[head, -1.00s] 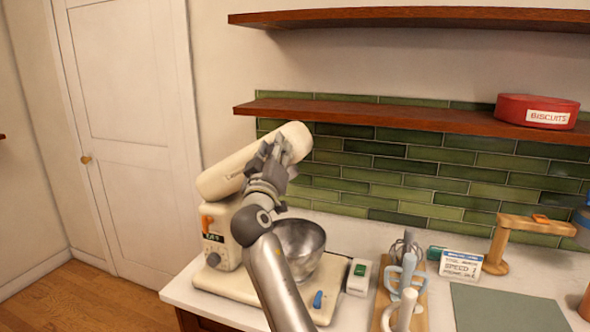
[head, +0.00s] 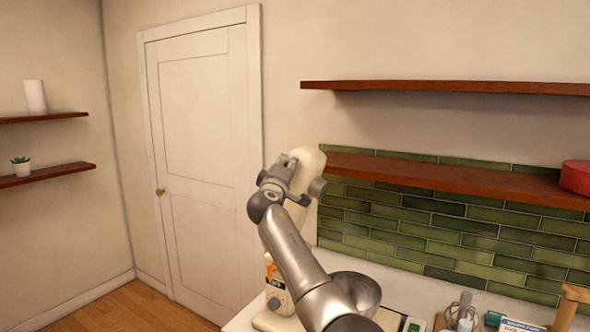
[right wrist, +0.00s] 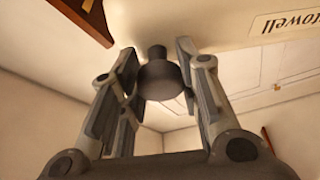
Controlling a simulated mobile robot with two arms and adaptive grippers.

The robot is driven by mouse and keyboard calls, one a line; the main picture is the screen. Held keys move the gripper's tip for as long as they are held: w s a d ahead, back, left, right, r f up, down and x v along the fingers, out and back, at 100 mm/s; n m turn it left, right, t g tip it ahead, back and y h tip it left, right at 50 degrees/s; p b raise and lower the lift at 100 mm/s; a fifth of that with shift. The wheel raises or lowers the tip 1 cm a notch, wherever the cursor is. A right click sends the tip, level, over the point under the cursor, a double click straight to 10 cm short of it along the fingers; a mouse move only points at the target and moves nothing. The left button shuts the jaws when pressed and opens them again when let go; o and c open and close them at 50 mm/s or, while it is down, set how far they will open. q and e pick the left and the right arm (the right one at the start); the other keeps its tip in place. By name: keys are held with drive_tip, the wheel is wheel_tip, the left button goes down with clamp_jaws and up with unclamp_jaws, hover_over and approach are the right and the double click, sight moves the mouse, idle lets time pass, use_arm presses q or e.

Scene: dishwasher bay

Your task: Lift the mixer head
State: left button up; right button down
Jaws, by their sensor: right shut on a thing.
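The cream mixer head (head: 311,166) is tilted up steeply above the stand mixer's base (head: 277,322), partly hidden by my right arm. My right gripper (head: 290,180) is at the raised head. In the right wrist view its fingers (right wrist: 157,82) are around a dark round knob (right wrist: 160,78) on the underside of the cream head (right wrist: 205,20), which carries part of a label. The steel mixing bowl (head: 362,286) sits below the head, partly covered by my arm. An orange lever (head: 271,270) and a small display show on the mixer's column. My left gripper is out of view.
Two wooden shelves (head: 440,87) hang over the green tiled wall (head: 440,235), with a red tin (head: 577,177) at the right. A white door (head: 205,150) stands behind the mixer. Utensils (head: 462,312) and a wooden stand (head: 572,300) are right of the bowl.

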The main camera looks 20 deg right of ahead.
drive_tip(key=shift+w+a+r, duration=0.4)
drive_tip(key=shift+a, duration=0.05)
drive_tip(key=shift+w+a+n, duration=0.15)
drive_tip(key=shift+w+n, duration=0.05)
drive_tip(key=shift+n, duration=0.1)
drive_tip(key=c, duration=1.1)
unclamp_jaws()
drive_tip(key=shift+f, duration=0.1)
drive_tip(key=shift+o, duration=0.3)
drive_tip(key=shift+f, duration=0.1)
